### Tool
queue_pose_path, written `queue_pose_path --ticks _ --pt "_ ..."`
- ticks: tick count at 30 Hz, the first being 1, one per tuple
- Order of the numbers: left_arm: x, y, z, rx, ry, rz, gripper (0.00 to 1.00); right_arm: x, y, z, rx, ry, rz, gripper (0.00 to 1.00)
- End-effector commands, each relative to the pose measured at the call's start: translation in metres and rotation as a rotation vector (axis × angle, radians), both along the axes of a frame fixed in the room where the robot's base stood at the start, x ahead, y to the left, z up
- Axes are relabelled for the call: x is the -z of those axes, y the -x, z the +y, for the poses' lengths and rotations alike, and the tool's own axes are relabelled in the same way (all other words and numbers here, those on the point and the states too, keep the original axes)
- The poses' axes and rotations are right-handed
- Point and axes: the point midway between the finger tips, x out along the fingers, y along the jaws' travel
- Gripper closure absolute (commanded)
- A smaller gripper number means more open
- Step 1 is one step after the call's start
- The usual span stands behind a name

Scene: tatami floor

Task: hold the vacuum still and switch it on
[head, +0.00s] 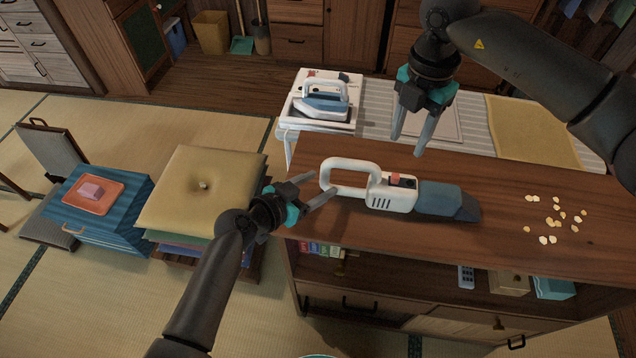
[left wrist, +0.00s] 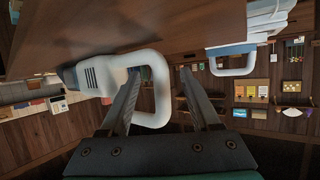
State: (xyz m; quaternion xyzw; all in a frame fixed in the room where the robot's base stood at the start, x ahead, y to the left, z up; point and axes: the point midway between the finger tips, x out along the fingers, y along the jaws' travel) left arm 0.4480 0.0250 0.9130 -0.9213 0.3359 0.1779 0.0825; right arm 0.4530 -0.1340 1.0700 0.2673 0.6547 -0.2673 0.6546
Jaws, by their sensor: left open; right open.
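A handheld vacuum (head: 391,193) lies on the wooden cabinet top, its white loop handle to the left and its grey-blue nozzle to the right. A red button (head: 395,178) shows on top of its white body. My left gripper (head: 323,188) is open at the handle loop. In the left wrist view, the vacuum handle (left wrist: 157,90) lies at the open fingers (left wrist: 160,90), one finger overlapping the loop; I cannot tell whether they touch. My right gripper (head: 409,140) is open, pointing down behind and above the vacuum, apart from it.
Several pale crumbs (head: 555,222) lie on the cabinet top (head: 500,180) right of the vacuum. An iron (head: 322,103) stands on the ironing board behind. A yellow cushion (head: 190,180) stack and a blue striped box (head: 100,212) with an orange tray are at the left.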

Motion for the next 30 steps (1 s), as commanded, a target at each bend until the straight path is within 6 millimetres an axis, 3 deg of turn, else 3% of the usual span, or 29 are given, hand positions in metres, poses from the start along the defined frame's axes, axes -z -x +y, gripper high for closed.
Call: queue_pose_path --ticks 12,27,30 --pt "0.0019 -0.0043 -0.0034 -0.001 0.0 -0.002 0.37 -0.0001 0.0 0.0001 0.0 0.0 0.0 0.5" --pt "0.0021 -0.004 -0.0031 -0.001 0.0 0.0 0.93 0.0 0.0 0.0 0.0 0.0 0.0 0.5" --pt "0.0022 -0.0039 -0.003 -0.001 -0.001 -0.001 1.0 0.0 0.0 0.0 0.0 0.0 0.0 0.5"
